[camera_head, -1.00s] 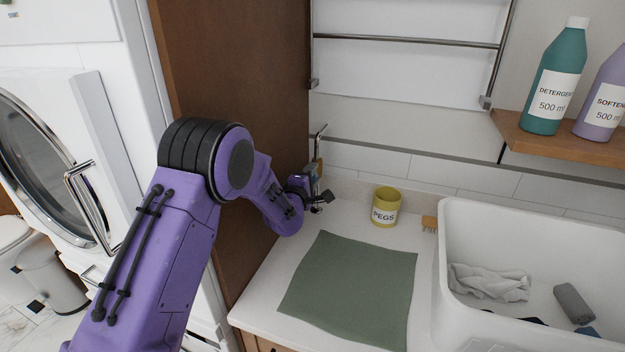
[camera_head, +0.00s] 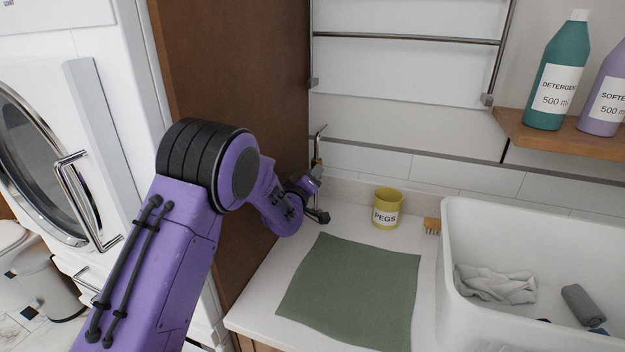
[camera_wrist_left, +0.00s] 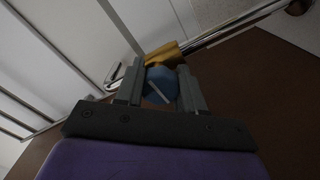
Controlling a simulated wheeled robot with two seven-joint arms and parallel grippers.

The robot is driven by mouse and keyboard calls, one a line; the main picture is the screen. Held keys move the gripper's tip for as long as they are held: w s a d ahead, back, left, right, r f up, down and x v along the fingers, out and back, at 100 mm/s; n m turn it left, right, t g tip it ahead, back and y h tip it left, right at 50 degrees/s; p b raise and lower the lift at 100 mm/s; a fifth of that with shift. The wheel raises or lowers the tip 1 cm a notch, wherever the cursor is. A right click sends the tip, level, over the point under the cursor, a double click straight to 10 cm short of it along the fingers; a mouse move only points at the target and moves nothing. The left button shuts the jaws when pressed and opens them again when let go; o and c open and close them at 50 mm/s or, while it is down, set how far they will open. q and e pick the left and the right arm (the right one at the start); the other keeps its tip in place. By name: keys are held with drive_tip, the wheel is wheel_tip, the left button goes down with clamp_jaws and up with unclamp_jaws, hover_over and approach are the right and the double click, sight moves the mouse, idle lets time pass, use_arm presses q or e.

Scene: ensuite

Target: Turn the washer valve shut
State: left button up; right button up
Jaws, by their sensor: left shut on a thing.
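The washer valve has a blue round knob (camera_wrist_left: 160,86) with a pale line across it, on a brass body (camera_wrist_left: 165,54), in the left wrist view. The pale line runs at a slant. My left gripper (camera_wrist_left: 159,80) is shut on the knob, one grey finger on each side. In the head view my left gripper (camera_head: 315,182) reaches the valve beside the brown panel, above the counter's back left corner. My wrist hides most of the valve there. My right gripper is not in view.
A brown cabinet panel (camera_head: 235,110) stands close left of the valve. A white sink (camera_head: 450,290) is at right. A washing machine (camera_head: 95,150) stands at left.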

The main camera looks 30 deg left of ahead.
use_arm(q)
drive_tip(key=shift+d+f+m, duration=0.1)
drive_tip(key=shift+f+m, duration=0.1)
drive_tip(key=shift+m, duration=0.4)
drive_tip(key=o, duration=1)
drive_tip(key=shift+o, duration=0.2)
drive_tip(key=shift+w+d, duration=0.1)
drive_tip(key=shift+s, duration=0.2)
drive_tip(key=b+v, duration=0.3)
drive_tip(key=v, duration=0.7)
drive_tip(key=shift+s, duration=0.1)
